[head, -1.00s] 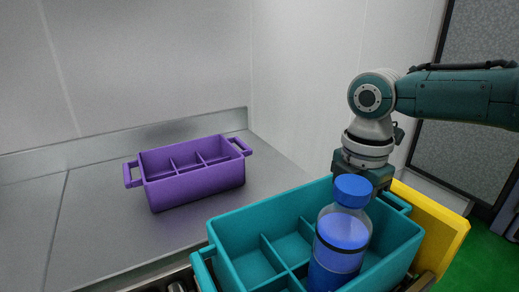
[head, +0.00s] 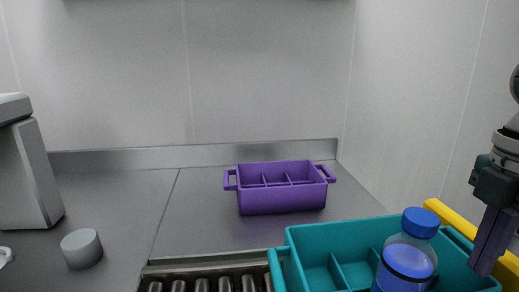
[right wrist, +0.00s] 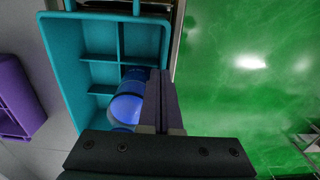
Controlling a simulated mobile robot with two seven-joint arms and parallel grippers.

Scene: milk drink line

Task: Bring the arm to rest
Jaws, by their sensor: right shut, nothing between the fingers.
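My right gripper (head: 490,240) hangs at the right edge of the head view, fingers pointing down, shut and empty. It is at the right side of the teal crate (head: 310,240). A clear bottle with a blue cap (head: 418,224) and a blue label stands in a compartment of that crate, left of the gripper. In the right wrist view the shut fingers (right wrist: 164,100) show beside the bottle (right wrist: 128,105), and the teal crate (right wrist: 62,60) lies below. I cannot tell whether the fingers touch the crate. My left gripper is not in view.
A purple divided crate (head: 282,202) sits empty on the grey counter (head: 190,225). A grey cylinder (head: 82,248) and a grey machine (head: 25,175) are at the left. Rollers (head: 225,284) run in front. Green floor (right wrist: 240,70) is open beyond.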

